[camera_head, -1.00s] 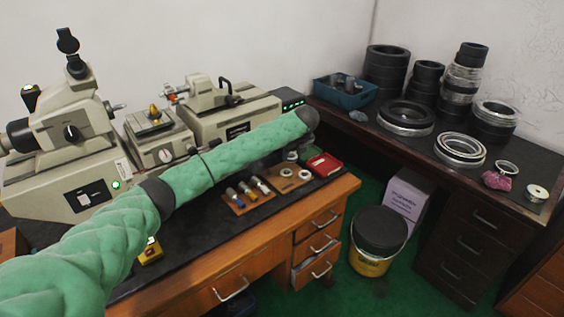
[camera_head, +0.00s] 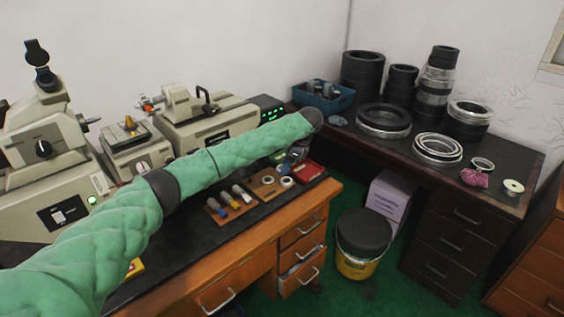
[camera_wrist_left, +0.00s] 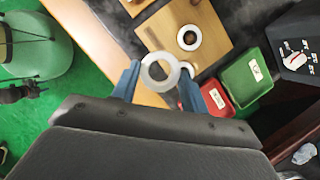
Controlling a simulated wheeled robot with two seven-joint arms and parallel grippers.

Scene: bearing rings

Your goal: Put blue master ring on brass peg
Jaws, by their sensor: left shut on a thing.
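My left gripper (camera_wrist_left: 160,85) has its two blue-grey fingers closed around a pale, whitish ring (camera_wrist_left: 148,64), seen in the left wrist view; no blue shows clearly on it. The ring is over the edge of a wooden board (camera_wrist_left: 207,18), on which another pale ring (camera_wrist_left: 181,32) with a brown centre sits. In the head view my left gripper (camera_head: 296,155) is small and partly hidden behind my green-sleeved arm, near the board (camera_head: 263,190) with two pale rings. A brass-coloured tip (camera_head: 130,122) stands on the small instrument; I cannot tell if it is the brass peg. My right gripper is not in view.
A red tray (camera_head: 309,173) lies beside the ring board, and a green tray (camera_wrist_left: 247,78) shows in the wrist view. Measuring machines (camera_head: 205,122) stand behind. A bucket (camera_head: 363,235) stands on the floor.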

